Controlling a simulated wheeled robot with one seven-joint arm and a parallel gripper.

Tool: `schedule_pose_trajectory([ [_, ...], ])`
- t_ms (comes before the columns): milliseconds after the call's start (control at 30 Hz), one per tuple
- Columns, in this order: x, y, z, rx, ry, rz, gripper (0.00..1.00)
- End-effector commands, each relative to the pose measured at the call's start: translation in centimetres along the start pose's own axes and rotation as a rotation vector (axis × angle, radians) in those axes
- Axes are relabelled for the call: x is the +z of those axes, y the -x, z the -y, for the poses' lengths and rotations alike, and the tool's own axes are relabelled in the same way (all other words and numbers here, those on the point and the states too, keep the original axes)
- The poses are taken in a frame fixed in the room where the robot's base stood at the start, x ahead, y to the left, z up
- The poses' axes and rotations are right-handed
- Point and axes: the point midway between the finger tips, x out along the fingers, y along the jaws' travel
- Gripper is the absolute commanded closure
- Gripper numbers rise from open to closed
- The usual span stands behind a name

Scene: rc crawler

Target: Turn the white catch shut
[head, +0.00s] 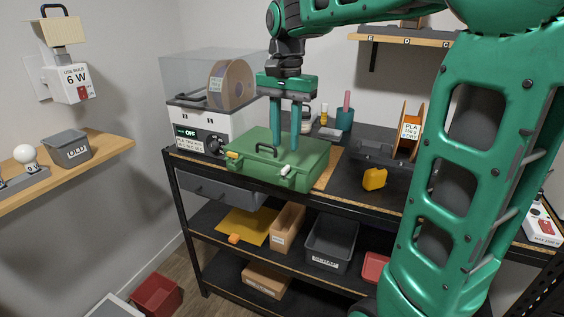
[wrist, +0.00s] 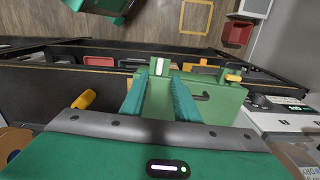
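A closed green case (head: 295,152) lies on the black workbench. The white catch (head: 289,170) is at the right of its front edge and looks tilted out from the case; I cannot tell its exact angle. It also shows in the wrist view (wrist: 160,65), just beyond and between my fingertips. A yellow catch (head: 233,155) sits at the left of the front edge. The dark handle (head: 267,149) lies between the catches. My gripper (head: 286,150) is open, fingers pointing down over the case near the white catch, with nothing visible between them. Contact with the case is unclear.
A grey-white machine (head: 203,122) with a spool in a clear cover stands left of the case. A yellow object (head: 374,179) and an orange spool (head: 408,130) are at the right. Bins (head: 331,243) fill the shelf below. My arm hides the bench's right part.

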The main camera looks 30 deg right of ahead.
Motion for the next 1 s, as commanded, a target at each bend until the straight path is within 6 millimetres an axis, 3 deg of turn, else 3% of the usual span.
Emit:
schedule_pose_trajectory([
  [200,0.0,-4.0,-0.1,0.003,0.001,0.002,0.72],
  [400,0.0,-6.2,0.0,0.001,0.001,0.001,0.72],
  [833,0.0,-7.1,0.0,0.000,0.001,0.000,0.72],
  [933,0.0,-7.1,0.0,0.000,0.001,0.000,0.96],
  [1000,0.0,-7.1,0.0,0.000,0.001,0.000,1.00],
])
